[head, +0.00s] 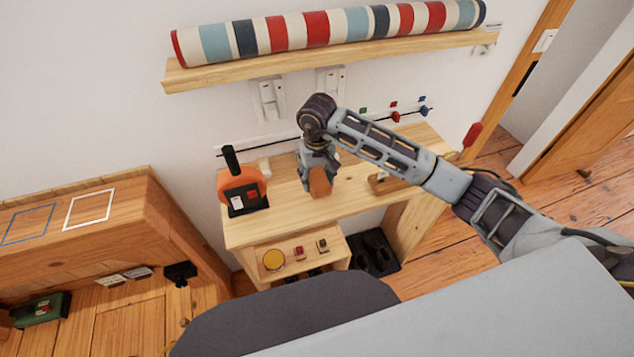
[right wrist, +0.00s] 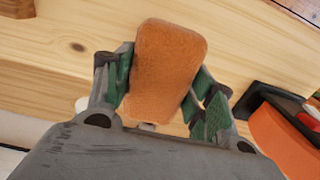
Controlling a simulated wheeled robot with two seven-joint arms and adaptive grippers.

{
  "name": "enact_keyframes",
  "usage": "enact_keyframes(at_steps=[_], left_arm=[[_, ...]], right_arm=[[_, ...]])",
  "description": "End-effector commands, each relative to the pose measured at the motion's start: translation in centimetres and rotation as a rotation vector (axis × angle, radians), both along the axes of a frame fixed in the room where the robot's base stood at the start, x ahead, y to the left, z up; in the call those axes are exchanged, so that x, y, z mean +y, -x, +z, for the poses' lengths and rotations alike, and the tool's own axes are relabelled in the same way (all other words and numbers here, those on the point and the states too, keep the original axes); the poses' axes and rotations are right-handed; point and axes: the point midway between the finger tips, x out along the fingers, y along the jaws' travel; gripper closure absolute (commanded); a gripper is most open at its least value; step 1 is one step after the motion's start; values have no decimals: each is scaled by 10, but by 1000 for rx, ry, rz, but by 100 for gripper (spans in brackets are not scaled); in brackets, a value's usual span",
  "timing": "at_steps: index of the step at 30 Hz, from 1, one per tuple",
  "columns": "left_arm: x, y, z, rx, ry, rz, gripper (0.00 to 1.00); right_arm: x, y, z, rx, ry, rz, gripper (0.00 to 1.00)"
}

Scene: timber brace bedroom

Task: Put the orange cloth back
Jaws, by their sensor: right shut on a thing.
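The orange cloth (head: 321,184) is a small, folded, block-like orange piece over the middle of the wooden workbench (head: 375,198). My right gripper (head: 318,176) points down from above and is shut on the cloth. In the right wrist view the cloth (right wrist: 167,68) sits between the two green-padded fingers of my right gripper (right wrist: 165,90). Whether the cloth touches the bench top cannot be told. My left gripper is not in view.
An orange, black-handled object (head: 240,185) stands at the bench's left end. An open drawer (head: 297,258) holds a yellow round item and small pieces. A wall shelf (head: 330,58) carries a striped roll (head: 330,28). A wooden cabinet (head: 110,250) stands left.

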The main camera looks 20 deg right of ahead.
Motion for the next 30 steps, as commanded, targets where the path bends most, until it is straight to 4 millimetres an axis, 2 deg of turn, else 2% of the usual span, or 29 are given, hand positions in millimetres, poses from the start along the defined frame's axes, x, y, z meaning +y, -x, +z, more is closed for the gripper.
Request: enact_keyframes(at_steps=[8, 18, 26, 27, 30], left_arm=[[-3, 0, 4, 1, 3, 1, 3], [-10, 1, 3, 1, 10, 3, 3], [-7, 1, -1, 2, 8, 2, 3], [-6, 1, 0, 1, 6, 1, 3], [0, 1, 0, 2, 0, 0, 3]], right_arm=[[0, 0, -23, 1, -1, 0, 67], [0, 0, -25, 0, 0, 1, 67], [0, 0, -28, 0, 1, 1, 67], [0, 0, -28, 0, 0, 1, 40], [0, 0, -27, 0, 0, 1, 27]])
